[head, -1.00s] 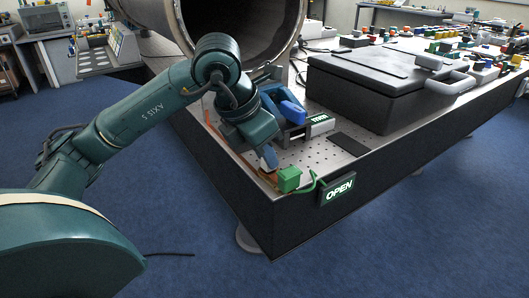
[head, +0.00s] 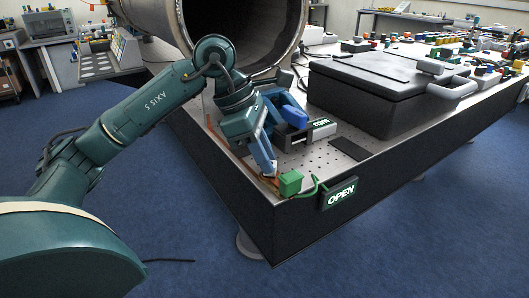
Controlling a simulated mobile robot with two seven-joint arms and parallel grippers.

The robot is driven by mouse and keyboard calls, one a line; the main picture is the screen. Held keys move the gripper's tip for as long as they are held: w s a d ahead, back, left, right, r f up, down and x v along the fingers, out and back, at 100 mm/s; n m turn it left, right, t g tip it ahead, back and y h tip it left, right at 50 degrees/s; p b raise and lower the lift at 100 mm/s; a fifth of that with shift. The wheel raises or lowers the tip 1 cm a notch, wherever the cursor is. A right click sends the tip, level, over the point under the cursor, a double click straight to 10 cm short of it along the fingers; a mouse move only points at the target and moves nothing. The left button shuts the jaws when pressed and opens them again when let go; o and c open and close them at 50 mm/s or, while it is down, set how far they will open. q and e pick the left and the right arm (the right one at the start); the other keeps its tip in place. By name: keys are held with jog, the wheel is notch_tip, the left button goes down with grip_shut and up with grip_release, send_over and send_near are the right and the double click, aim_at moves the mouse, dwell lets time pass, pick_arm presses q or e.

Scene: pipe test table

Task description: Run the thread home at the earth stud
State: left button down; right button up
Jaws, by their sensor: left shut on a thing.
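My left gripper (head: 269,167) reaches down to the near corner of the perforated table, with its fingers close together. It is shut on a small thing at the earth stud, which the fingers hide. A copper-coloured strip (head: 240,157) runs along the table's left edge to the fingertips. A green block (head: 290,182) sits just right of the fingertips, at the corner. My right gripper is not in view.
A blue and grey clamp-like device (head: 308,133) with a lit display stands close behind the gripper. A dark flat pad (head: 349,147) and a large black case (head: 372,92) lie to the right. A big pipe (head: 235,30) stands behind.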

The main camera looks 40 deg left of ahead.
pick_arm(q)
jog(key=shift+m, duration=0.7)
jog(key=m, duration=0.1)
jog(key=m+g+p, duration=0.1)
jog(key=shift+w+r+m+g+h, duration=0.1)
jog(key=shift+w+m+g+h, duration=0.05)
jog(key=shift+m+g+h, duration=0.2)
jog(key=shift+w+m+g, duration=0.1)
jog(key=shift+m+g, duration=0.25)
jog(key=shift+m, duration=0.8)
jog(key=shift+w+m+g+p, duration=0.1)
jog(key=shift+m+g+p, duration=0.3)
jog(key=shift+m, duration=0.7)
jog(key=shift+w+m+g, duration=0.1)
jog(key=shift+m+g, duration=0.4)
jog(key=shift+m, duration=1)
